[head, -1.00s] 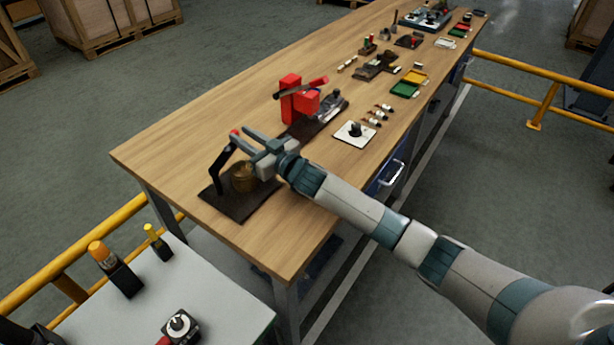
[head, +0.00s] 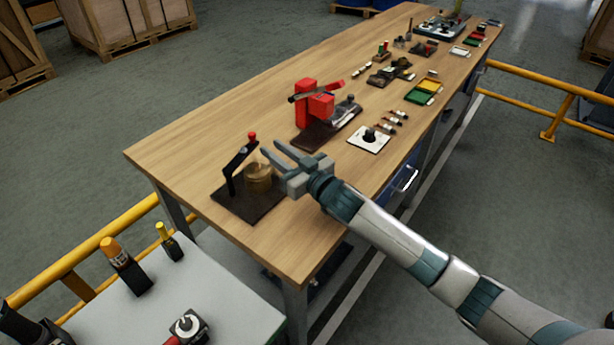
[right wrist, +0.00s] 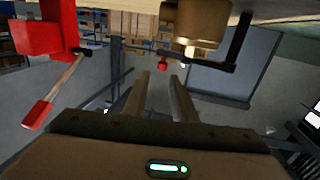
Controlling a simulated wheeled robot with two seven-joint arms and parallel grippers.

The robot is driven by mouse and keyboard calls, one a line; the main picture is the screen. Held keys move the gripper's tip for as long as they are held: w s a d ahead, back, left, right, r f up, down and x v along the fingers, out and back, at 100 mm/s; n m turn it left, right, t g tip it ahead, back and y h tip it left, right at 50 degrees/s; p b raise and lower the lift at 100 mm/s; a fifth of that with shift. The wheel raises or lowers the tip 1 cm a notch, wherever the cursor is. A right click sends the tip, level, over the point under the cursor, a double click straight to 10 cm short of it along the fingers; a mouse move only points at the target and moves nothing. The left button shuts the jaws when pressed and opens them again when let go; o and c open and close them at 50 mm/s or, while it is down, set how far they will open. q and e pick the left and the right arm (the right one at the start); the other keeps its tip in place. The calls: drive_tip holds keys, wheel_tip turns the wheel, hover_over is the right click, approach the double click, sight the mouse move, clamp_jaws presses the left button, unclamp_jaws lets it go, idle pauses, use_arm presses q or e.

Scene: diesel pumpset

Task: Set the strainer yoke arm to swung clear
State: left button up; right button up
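The strainer is a brass-coloured bowl (head: 258,178) on a dark base plate (head: 245,208) at the near left end of the bench. Its yoke arm (head: 240,160) is black, rises from a post left of the bowl and ends in a red knob (head: 252,136). In the right wrist view the bowl (right wrist: 200,22), the arm (right wrist: 205,62) and the knob (right wrist: 162,65) appear upside down, with the arm lined up across the bowl. My right gripper (head: 270,148) is open and empty, just right of the knob and apart from it. My left gripper is not in view.
A red block with a red-handled lever (head: 312,107) stands behind my right gripper. A white plate with a black knob (head: 369,139) lies to its right. A grey side table (head: 215,290) stands at lower left. Bare bench top lies left of the strainer.

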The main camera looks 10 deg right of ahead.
drive_tip(key=b+v, duration=0.2)
drive_tip(key=v, duration=0.9)
drive_tip(key=shift+s, duration=0.15)
drive_tip(key=shift+s+d, duration=0.1)
drive_tip(key=shift+d, duration=0.05)
